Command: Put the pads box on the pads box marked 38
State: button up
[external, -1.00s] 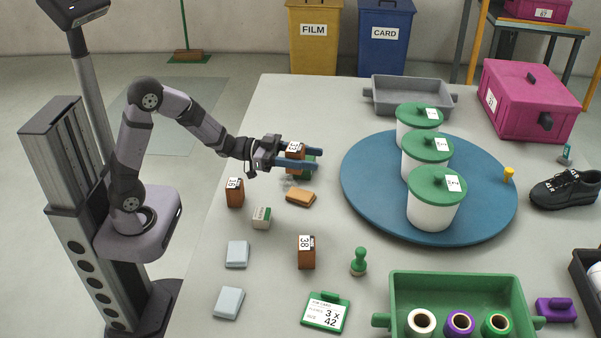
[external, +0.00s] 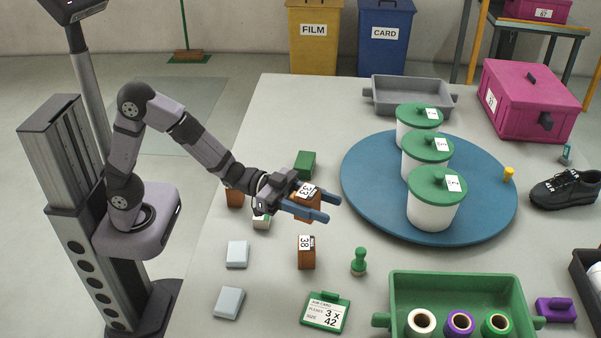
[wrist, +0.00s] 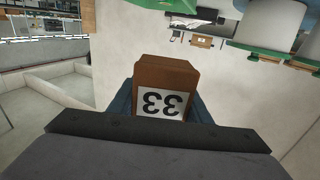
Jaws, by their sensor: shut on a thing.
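My gripper (external: 311,204) is shut on a brown pads box (external: 303,207) whose white label reads 33. In the wrist view this box (wrist: 165,78) sits between the fingers with its label upside down. The gripper holds it above the table, a little behind the box marked 38 in the external view. The brown pads box marked 38 (external: 306,258) stands upright on the table, apart from the held box. I cannot make it out in the wrist view.
Another brown box (external: 235,198) and a small white-and-green block (external: 261,222) are partly hidden by my arm. A green block (external: 305,164) lies behind. A green stamp (external: 359,262), a job card (external: 325,313) and light blue pads (external: 237,254) surround the 38 box. The blue turntable (external: 365,205) is to the right.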

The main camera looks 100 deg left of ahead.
notch_tip(320, 180, down, 6)
jog(key=b, duration=0.1)
jog(key=shift+b, duration=0.35)
jog(key=shift+f, duration=0.1)
jog(key=shift+f+b, duration=0.6)
jog(key=shift+f, duration=1.2)
jog(key=shift+f, duration=0.15)
jog(key=o, duration=1.1)
jog(key=shift+p+v, duration=0.35)
jog(key=shift+v, duration=3.45)
